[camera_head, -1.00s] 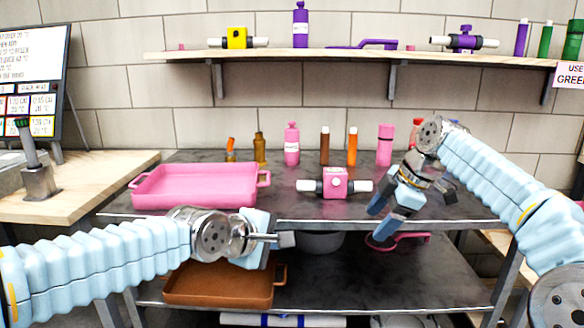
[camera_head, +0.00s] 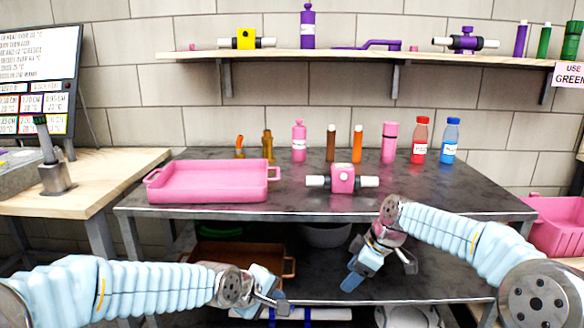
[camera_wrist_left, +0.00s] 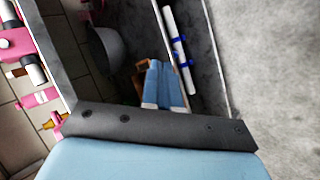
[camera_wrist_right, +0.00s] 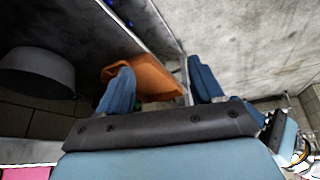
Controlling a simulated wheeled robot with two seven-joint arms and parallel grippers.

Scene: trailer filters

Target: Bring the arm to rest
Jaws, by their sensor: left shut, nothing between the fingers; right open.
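My left gripper (camera_head: 282,303) is shut and empty, low in front of the lower shelf in the head view. Its closed fingers also show in the left wrist view (camera_wrist_left: 164,84). My right gripper (camera_head: 381,274) is open and empty, hanging below the front edge of the upper table in the head view. Its two blue fingers stand apart in the right wrist view (camera_wrist_right: 162,90), with the orange-brown tray (camera_wrist_right: 150,75) seen beyond them. Both arms are bent forward, and neither gripper visibly touches an object.
The metal table (camera_head: 300,208) holds a pink tray (camera_head: 212,196), a pink valve-like part (camera_head: 343,180) and several bottles along the back. A brown tray (camera_head: 289,268) and a grey bowl (camera_head: 327,236) are below. A pink bin (camera_head: 556,232) stands at right. A wooden counter (camera_head: 112,178) is at left.

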